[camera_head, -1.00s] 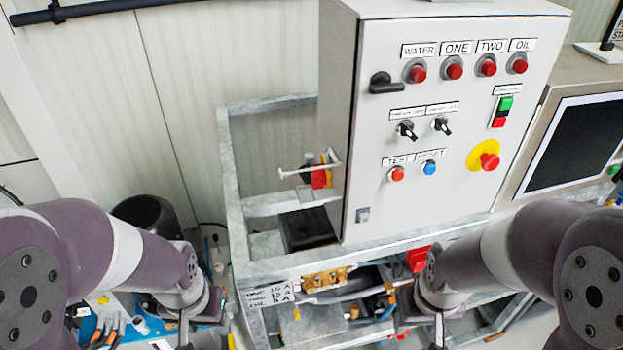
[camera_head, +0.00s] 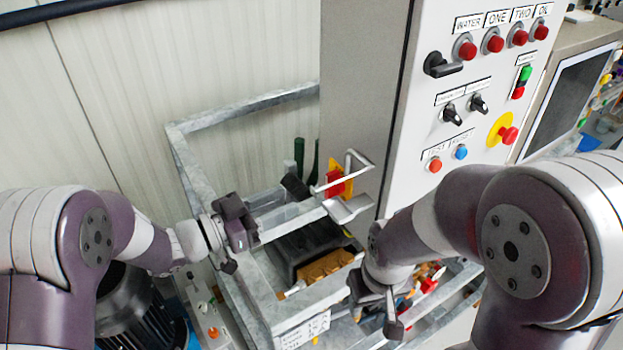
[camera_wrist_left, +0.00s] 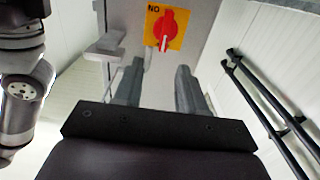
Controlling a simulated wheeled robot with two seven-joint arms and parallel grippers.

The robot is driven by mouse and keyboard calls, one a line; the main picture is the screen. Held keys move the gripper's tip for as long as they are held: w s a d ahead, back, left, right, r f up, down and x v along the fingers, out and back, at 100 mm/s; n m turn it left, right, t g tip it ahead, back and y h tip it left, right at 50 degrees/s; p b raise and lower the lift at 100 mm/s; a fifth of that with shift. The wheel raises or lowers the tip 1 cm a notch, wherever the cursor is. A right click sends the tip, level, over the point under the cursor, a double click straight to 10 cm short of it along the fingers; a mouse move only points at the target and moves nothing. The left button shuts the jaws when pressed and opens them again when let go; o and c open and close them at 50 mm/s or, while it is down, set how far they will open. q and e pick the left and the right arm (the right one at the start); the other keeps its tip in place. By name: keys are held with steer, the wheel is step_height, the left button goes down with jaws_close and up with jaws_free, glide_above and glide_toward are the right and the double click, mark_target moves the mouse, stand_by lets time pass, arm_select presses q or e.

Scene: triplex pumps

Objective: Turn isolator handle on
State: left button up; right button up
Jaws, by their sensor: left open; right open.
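The isolator handle (camera_head: 335,183) is a red knob on a yellow plate on the cabinet's left side, partly behind a pale bracket. In the left wrist view the handle (camera_wrist_left: 167,27) shows at the top, its white mark towards the picture's bottom; letters at the plate's corner look like "NO". My left gripper (camera_head: 308,146) is open and empty, left of the handle and apart from it. Its two dark fingers (camera_wrist_left: 158,82) reach towards the plate in the wrist view, with a gap between them. My right gripper (camera_head: 385,305) is low in front of the cabinet; its fingers are hard to make out.
The grey control cabinet (camera_head: 365,95) stands on a metal frame (camera_head: 185,165). A pale bracket (camera_head: 350,207) sticks out right beside the handle. The black front lever (camera_head: 442,66) and several buttons are on the cabinet's front. The white wall (camera_head: 130,100) leaves open space at the left.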

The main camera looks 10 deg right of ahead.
mark_target(327, 182)
arm_select(q)
steer(key=p+x, duration=0.1)
steer(key=x, duration=0.4)
steer(key=p+x, duration=0.1)
steer(key=x, duration=0.4)
steer(key=shift+w+f, duration=0.1)
steer(key=shift+w, duration=0.15)
steer(key=shift+d, duration=0.1)
steer(key=shift+w, duration=0.1)
steer(key=c, duration=0.3)
jaws_close()
